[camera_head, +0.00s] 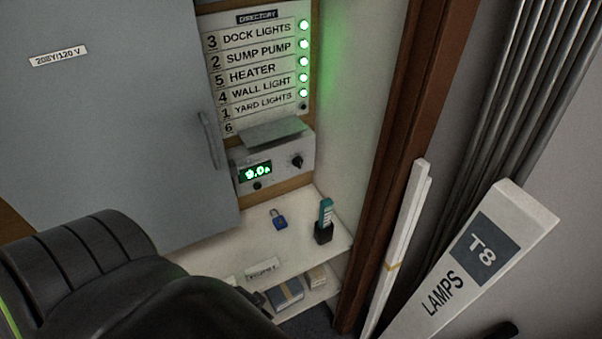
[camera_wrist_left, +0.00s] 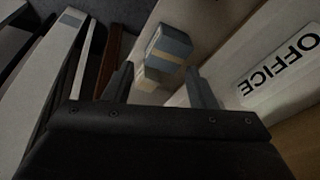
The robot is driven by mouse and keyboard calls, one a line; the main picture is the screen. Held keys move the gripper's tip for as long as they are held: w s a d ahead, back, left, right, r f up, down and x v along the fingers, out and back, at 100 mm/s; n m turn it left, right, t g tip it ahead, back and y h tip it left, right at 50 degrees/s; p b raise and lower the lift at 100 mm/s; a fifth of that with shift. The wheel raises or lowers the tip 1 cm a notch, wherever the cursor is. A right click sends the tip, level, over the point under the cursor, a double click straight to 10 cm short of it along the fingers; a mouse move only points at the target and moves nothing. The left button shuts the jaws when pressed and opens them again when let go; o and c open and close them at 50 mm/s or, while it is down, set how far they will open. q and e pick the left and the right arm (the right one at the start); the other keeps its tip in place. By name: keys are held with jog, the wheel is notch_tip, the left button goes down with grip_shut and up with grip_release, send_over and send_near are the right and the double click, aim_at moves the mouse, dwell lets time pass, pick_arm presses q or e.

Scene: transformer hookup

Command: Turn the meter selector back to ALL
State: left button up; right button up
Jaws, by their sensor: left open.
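The meter (camera_head: 278,168) is a pale box below the directory board, with a lit green display (camera_head: 255,172) that seems to read 0.0 A. Its black selector knob (camera_head: 297,161) is at the right of the front face; its pointer setting is too small to read. A small dark button or knob (camera_head: 257,185) sits below the display. My left arm (camera_head: 130,270) fills the lower left of the head view, and its fingertips are hidden there. In the left wrist view my left gripper (camera_wrist_left: 160,84) is open and empty, apart from the meter, with small boxes beyond its fingers.
A blue padlock (camera_head: 279,219) and a black holder (camera_head: 323,234) with a teal item stand on the shelf (camera_head: 245,233). Boxes (camera_head: 285,294) lie below. A grey panel door (camera_head: 120,120) is at left. A lamp carton (camera_head: 475,265) and wooden post (camera_head: 395,150) bound the right.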

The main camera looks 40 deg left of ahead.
pick_arm(q)
notch_tip(320, 180, up, 7)
jog(key=w+m+p, duration=0.1)
jog(key=w+p, duration=0.1)
jog(key=w, duration=0.1)
jog(key=w+a+r+m+t+y+p, duration=0.1)
jog(key=w+r+m+y, duration=0.2)
jog(key=w+r+m, duration=0.3)
jog(key=w+a+r+m+y+p, duration=0.1)
jog(key=w+r+m+y, duration=0.3)
jog(key=w, duration=0.8)
jog(key=w+r+m+t+y+p, duration=0.1)
jog(key=w+r+m+y, duration=0.3)
jog(key=w+r+m, duration=0.4)
jog(key=w+m, duration=0.2)
jog(key=m, duration=0.2)
jog(key=shift+a+t, duration=0.3)
jog(key=shift+a, duration=0.1)
pick_arm(e)
jog(key=r, duration=0.5)
jog(key=shift+s+a+r, duration=0.3)
jog(key=shift+s+a, duration=0.1)
